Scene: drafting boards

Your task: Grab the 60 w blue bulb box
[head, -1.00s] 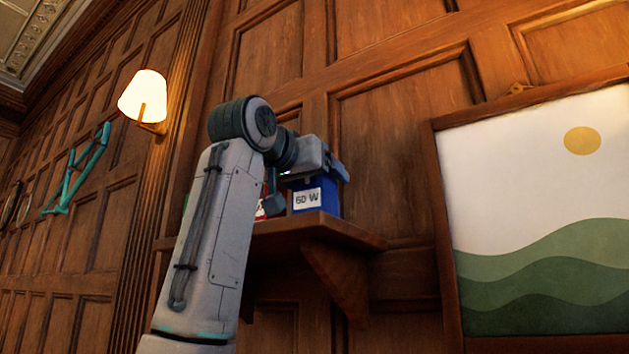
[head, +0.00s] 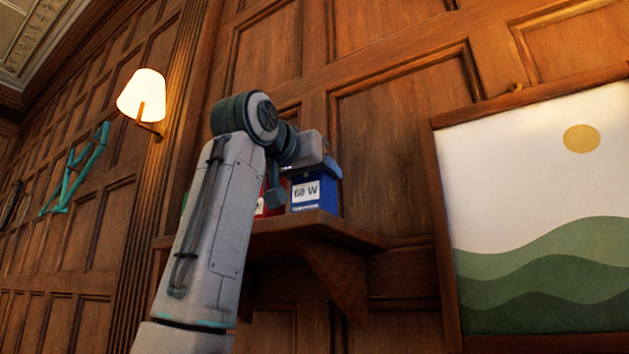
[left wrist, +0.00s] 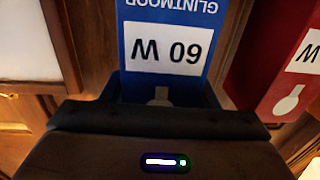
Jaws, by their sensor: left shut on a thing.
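The blue bulb box (head: 327,192) has a white label reading 60 W and sits at the right end of the wall shelf. My left gripper (head: 304,178) reaches it from above and is shut on it. My right gripper is not in view.
A red bulb box (left wrist: 274,62) stands close beside the blue one; my arm mostly hides it in the head view. The wooden shelf (head: 335,236) rests on a bracket. A lit wall lamp (head: 143,98) is to the left, a framed picture (head: 540,180) to the right.

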